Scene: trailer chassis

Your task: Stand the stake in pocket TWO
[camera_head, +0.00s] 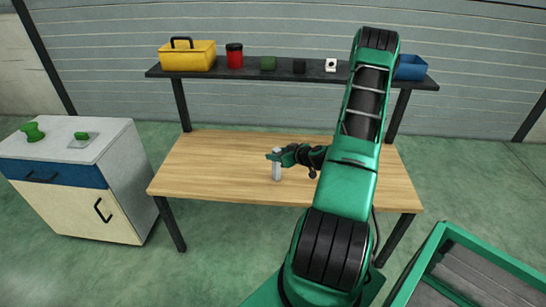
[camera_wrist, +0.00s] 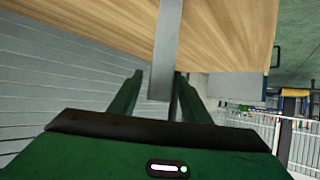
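The stake (camera_head: 277,172) is a short light-grey bar, upright at the middle of the wooden table. My gripper (camera_head: 277,156) is level with its upper part, reaching in from the right. In the wrist view, the stake (camera_wrist: 166,50) runs from the top edge down between my green fingers. A gap shows between the stake and the left finger, so my gripper (camera_wrist: 161,74) looks open around it. The stake's lower end is out of the wrist view. A green-framed trailer bed (camera_head: 430,243) is partly in view at lower right; no pocket labelled TWO is readable.
The wooden table (camera_head: 215,165) is otherwise clear. A dark shelf (camera_head: 215,75) behind it holds a yellow toolbox (camera_head: 187,60), a red can (camera_head: 234,60), a blue bin (camera_head: 411,68) and small items. A cabinet (camera_head: 70,205) with green objects stands left.

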